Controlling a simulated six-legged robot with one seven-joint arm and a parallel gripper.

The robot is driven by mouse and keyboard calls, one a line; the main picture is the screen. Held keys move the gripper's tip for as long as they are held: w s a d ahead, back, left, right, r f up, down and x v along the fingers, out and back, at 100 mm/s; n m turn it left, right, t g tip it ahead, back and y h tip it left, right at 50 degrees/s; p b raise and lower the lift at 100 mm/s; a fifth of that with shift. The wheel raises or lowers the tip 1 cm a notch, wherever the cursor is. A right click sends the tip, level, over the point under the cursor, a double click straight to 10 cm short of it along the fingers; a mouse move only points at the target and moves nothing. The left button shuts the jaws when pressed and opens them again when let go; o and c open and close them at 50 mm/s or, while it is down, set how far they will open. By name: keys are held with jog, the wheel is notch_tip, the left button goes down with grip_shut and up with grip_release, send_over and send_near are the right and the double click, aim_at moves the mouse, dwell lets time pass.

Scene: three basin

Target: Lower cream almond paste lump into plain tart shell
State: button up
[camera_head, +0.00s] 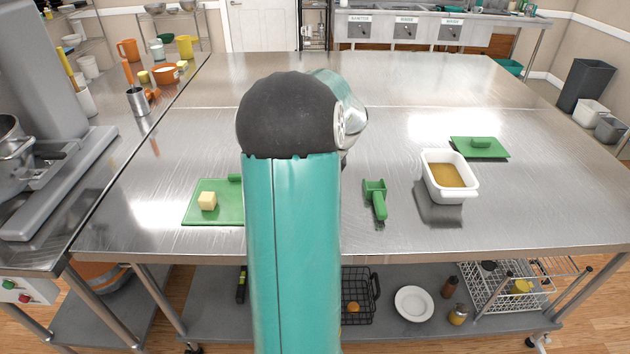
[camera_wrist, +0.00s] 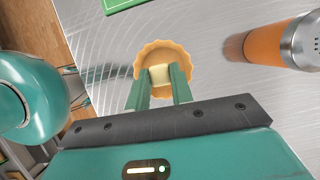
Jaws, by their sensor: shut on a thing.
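In the wrist view, my gripper (camera_wrist: 160,80) is shut on a cream almond paste lump (camera_wrist: 160,74), a small pale block between its two green fingers. The tart shell (camera_wrist: 150,52), round, golden and fluted, lies on the steel table directly behind the lump in this view. The lump overlaps the shell's inside, and I cannot tell whether it touches the bottom. The fingers cover part of the near rim. In the head view my arm hides the gripper, the held lump and the shell. Another cream lump (camera_head: 207,201) sits on a green board (camera_head: 222,214) at the left.
An orange cylinder with a metal cap (camera_wrist: 275,45) stands right of the shell. The head view shows a green scoop (camera_head: 376,200), a white tub (camera_head: 436,180) of amber contents and a green lidlike board (camera_head: 495,153) at the right. The table's far half is clear.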

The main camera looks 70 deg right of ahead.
jog(key=shift+f, duration=2.2)
dwell(1.0)
jog(key=o, duration=1)
jog(key=shift+o, duration=0.2)
jog(key=v, duration=1.3)
jog(key=shift+r, duration=0.4)
jog(key=shift+s, duration=0.1)
